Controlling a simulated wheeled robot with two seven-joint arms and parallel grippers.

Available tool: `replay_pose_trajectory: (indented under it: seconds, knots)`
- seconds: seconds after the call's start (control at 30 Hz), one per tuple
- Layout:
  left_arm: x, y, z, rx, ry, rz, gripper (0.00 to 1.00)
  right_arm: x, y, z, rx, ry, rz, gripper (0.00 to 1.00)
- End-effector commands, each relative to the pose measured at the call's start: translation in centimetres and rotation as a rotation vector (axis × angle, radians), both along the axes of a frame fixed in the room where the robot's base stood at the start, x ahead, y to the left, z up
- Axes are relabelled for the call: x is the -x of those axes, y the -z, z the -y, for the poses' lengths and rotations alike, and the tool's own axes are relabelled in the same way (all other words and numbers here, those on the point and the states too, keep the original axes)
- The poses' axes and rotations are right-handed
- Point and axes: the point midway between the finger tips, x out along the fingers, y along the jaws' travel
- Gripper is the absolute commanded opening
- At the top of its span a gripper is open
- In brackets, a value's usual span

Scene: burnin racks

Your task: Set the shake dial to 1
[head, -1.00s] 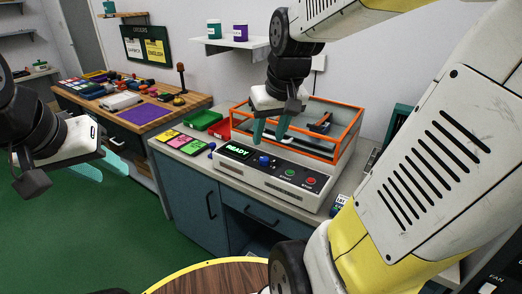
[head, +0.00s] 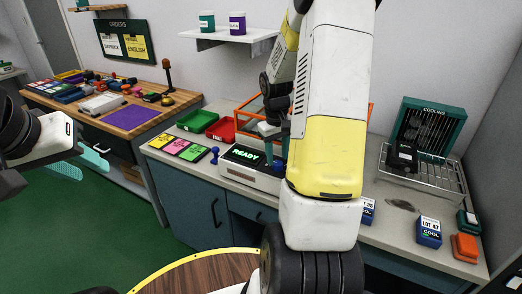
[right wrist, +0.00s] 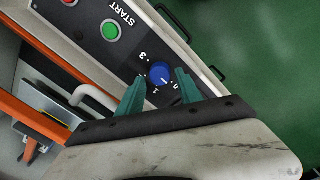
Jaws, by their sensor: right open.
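The blue shake dial (right wrist: 160,73) sits on the dark control panel of the white machine, with printed marks, including a 3 and a 1, around it. A pale pointer mark shows on the dial, but I cannot clearly tell which number it meets. My right gripper (right wrist: 160,77) is open, one teal finger on each side of the dial; I cannot tell whether they touch it. In the head view the machine (head: 232,170) shows a green READY display (head: 245,154); my right arm hides the dial. My left gripper (head: 80,165) is open and empty, off to the left.
The green START button (right wrist: 110,31) is near the dial. An orange-framed enclosure (right wrist: 40,112) rises beside the panel. Red (head: 222,130) and green (head: 197,120) bins stand left of the machine; a cooling rack (head: 422,170) and boxes stand right.

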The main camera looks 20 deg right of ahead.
Motion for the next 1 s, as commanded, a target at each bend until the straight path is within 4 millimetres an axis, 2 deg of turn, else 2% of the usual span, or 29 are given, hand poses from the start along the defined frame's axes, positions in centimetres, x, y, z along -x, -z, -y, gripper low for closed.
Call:
replay_pose_trajectory:
  seconds: [0.1, 0.2, 0.5, 0.53, 0.73, 1.0]
  knots:
    - [0.0, 0.0, 0.0, 0.000, 0.000, 0.000, 0.36, 0.0, 1.6, 0.1, -0.001, 0.001, -0.002, 0.42]
    - [0.0, 0.0, 0.0, 0.000, 0.000, 0.000, 0.36, 0.0, 2.4, 0.1, -0.001, 0.001, -0.001, 0.42]
    - [0.0, 0.0, 0.0, 0.000, 0.000, 0.000, 0.36, 0.0, 2.7, 0.2, 0.000, 0.001, 0.001, 0.42]
    - [0.0, 0.0, 0.0, 0.000, 0.000, 0.000, 0.36, 0.0, 2.7, 0.2, 0.000, 0.001, 0.001, 0.40]
    - [0.0, 0.0, 0.0, 0.000, 0.000, 0.000, 0.36, 0.0, 2.7, 0.2, 0.000, 0.001, 0.001, 0.01]
    - [0.0, 0.0, 0.0, 0.000, 0.000, 0.000, 0.36, 0.0, 2.6, 0.2, 0.000, 0.017, 0.001, 0.00]
